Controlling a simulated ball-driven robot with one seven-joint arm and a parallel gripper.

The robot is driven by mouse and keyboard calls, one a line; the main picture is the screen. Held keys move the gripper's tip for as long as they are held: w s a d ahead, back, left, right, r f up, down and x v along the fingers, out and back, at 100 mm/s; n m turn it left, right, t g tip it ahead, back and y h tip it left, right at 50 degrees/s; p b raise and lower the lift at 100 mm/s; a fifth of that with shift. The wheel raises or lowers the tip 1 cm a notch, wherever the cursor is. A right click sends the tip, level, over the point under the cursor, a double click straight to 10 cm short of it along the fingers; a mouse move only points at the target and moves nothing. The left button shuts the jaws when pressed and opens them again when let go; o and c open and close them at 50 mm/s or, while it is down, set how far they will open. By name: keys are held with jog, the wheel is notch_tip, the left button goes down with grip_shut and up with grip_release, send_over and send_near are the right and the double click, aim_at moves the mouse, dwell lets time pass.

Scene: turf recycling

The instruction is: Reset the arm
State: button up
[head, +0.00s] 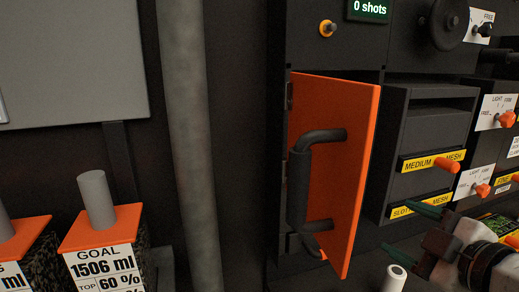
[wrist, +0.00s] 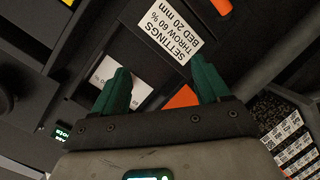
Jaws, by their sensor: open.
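My gripper (head: 415,233) is at the lower right of the head view, with two green fingers apart and nothing between them. In the wrist view the two green fingertips (wrist: 160,80) are also spread wide and empty. An orange door (head: 350,170) with a dark handle (head: 300,185) stands swung open on the dark machine, to the left of my gripper. My gripper is apart from the handle. A small part of something orange (wrist: 182,98) shows between the fingers in the wrist view.
Drawers labelled medium mesh (head: 433,161) and slotted mesh, with orange knobs, are behind my gripper. A white cylinder (head: 394,279) stands below it. Boxes with orange tops (head: 100,228) stand at the left, by a grey vertical pipe (head: 188,140). A settings label (wrist: 168,35) shows in the wrist view.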

jog(key=s+f+m+g+h+p, duration=0.1)
jog(key=s+f+m+g, duration=0.4)
jog(key=f, duration=0.7)
jog(key=s+f+m+g+h+p, duration=0.15)
jog(key=s+f+m, duration=0.35)
jog(key=f, duration=0.8)
jog(key=s+d+f+m+g, duration=0.1)
jog(key=s+f+g, duration=0.1)
jog(key=s, duration=0.4)
jog(key=s+d+f+m+g+h, duration=0.1)
jog(key=s+f+g, duration=0.1)
jog(key=s+f, duration=0.3)
jog(key=s+d+f+m+g+p, duration=0.1)
jog(key=s+f+g, duration=0.2)
jog(key=s, duration=0.5)
jog(key=shift+s+d+f+m, duration=0.2)
jog(key=shift+s+f+m, duration=0.1)
jog(key=shift+f+m, duration=0.15)
jog(key=shift+c, duration=0.2)
